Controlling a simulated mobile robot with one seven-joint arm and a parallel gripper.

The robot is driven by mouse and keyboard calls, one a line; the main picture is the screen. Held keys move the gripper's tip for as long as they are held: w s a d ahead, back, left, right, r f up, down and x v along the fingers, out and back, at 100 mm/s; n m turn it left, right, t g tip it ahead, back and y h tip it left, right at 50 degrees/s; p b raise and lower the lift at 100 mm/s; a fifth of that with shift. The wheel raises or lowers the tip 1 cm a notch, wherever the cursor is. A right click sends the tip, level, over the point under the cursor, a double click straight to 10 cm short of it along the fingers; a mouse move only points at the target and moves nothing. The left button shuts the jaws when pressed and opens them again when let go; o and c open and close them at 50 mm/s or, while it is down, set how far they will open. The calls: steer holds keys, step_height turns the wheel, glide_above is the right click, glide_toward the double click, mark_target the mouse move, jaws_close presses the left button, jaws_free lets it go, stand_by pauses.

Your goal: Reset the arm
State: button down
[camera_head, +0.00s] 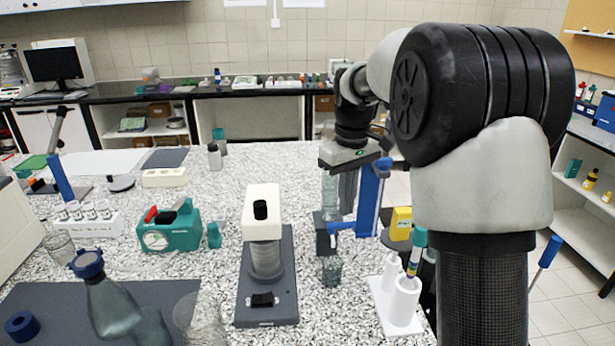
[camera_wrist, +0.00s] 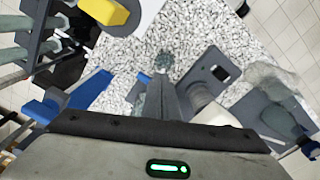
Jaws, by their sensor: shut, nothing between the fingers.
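My arm reaches from the right over the bench, with my gripper (camera_head: 347,205) pointing down beside a blue stand (camera_head: 368,195). The gripper also shows in the wrist view (camera_wrist: 164,85), where its fingers are together with nothing held between them. The sieve shaker (camera_head: 261,212) stands to the gripper's left, with a white top, a grey stack and a dark base. It also shows in the wrist view (camera_wrist: 212,72).
A small glass beaker (camera_head: 332,270) stands below the gripper. A white holder (camera_head: 402,305) with tubes and a yellow box (camera_head: 401,223) are at the right. A teal device (camera_head: 170,228) and a blue-capped bottle (camera_head: 112,300) are at the left.

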steer(key=s+r+m+t+p, duration=0.1)
steer(key=s+r, duration=0.6)
steer(key=s+r+m+t+p, duration=0.2)
steer(key=s+m+t+p, duration=0.1)
steer(key=s, duration=1.7)
steer(key=shift+s+a+m+t, duration=0.2)
steer(key=shift+s+m+t, duration=0.2)
steer(key=shift+m+t, duration=0.3)
